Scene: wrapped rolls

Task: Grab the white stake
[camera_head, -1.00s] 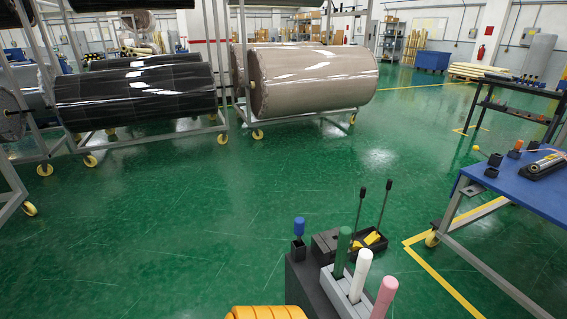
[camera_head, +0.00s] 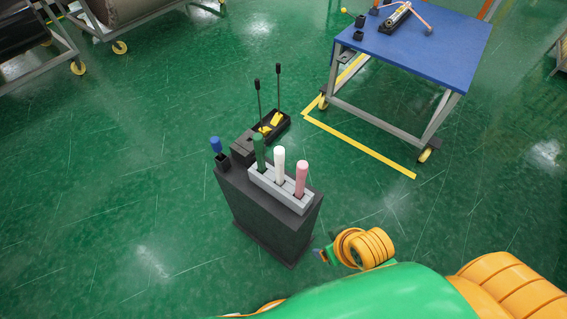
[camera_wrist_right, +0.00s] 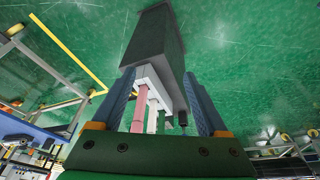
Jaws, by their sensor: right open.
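The white stake (camera_head: 279,163) stands upright in the middle of a light grey slotted holder (camera_head: 262,184), between a green stake (camera_head: 258,152) and a pink stake (camera_head: 302,178). The holder sits on top of a dark box-shaped stand (camera_head: 262,215). My right gripper (camera_head: 320,254) is low beside the right side of the stand, partly hidden by my arm. The right wrist view is upside down and shows its two fingers (camera_wrist_right: 160,78) apart and empty. Between them, farther off, appear the pink stake (camera_wrist_right: 140,105), white stake (camera_wrist_right: 152,118) and green stake (camera_wrist_right: 161,123). My left gripper is out of view.
A blue-handled tool (camera_head: 215,145) sits in a small holder at the stand's left corner. A black tray (camera_head: 272,128) with two thin black rods lies behind. A blue-topped table (camera_head: 425,50) stands at the upper right. The green floor left of the stand is clear.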

